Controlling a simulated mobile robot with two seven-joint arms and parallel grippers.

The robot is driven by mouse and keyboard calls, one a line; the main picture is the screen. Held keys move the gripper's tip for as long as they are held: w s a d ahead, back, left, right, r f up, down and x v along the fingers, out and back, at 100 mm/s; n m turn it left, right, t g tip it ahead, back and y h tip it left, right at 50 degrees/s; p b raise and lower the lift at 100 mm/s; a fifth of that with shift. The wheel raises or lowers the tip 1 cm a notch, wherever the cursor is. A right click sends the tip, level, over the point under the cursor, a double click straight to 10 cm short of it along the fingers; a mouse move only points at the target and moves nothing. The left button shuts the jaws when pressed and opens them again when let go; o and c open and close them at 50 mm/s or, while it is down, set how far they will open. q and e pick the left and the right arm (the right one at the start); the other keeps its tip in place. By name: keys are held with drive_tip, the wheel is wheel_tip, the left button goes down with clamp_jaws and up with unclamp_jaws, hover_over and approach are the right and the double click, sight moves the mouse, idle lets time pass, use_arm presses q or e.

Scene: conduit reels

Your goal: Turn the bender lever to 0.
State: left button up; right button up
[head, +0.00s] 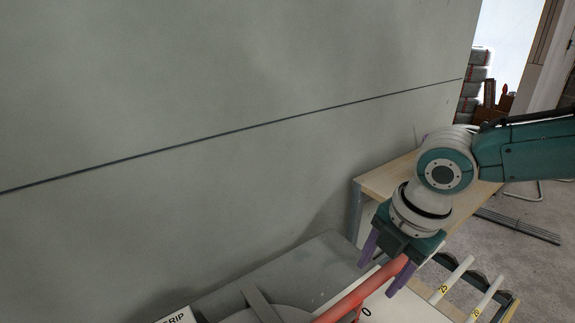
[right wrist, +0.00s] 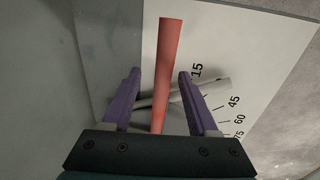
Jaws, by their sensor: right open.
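The red bender lever (head: 362,292) rises from the bottom edge of the head view toward my right gripper (head: 378,279). In the right wrist view the red lever (right wrist: 166,62) runs between the two purple fingers of my right gripper (right wrist: 159,73), with gaps on both sides. The gripper is open around it. The white scale plate (right wrist: 258,45) shows 15, 45, 60 and 75 right of the lever. A 0 shows on the plate (head: 393,309) beside the lever in the head view. The lever's pivot is hidden. My left gripper is out of view.
A grey wall (head: 230,120) stands close behind the bender. A wooden table (head: 385,180) is behind my right arm. A rack with white tubes (head: 452,278) stands at the lower right. A grey tube (right wrist: 214,88) passes behind the lever.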

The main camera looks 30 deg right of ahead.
wheel_tip(320, 180, up, 10)
drive_tip(key=s+p, duration=0.2)
drive_tip(key=shift+d+p, duration=0.15)
drive_tip(key=shift+p, duration=0.25)
drive_tip(key=shift+f, duration=0.1)
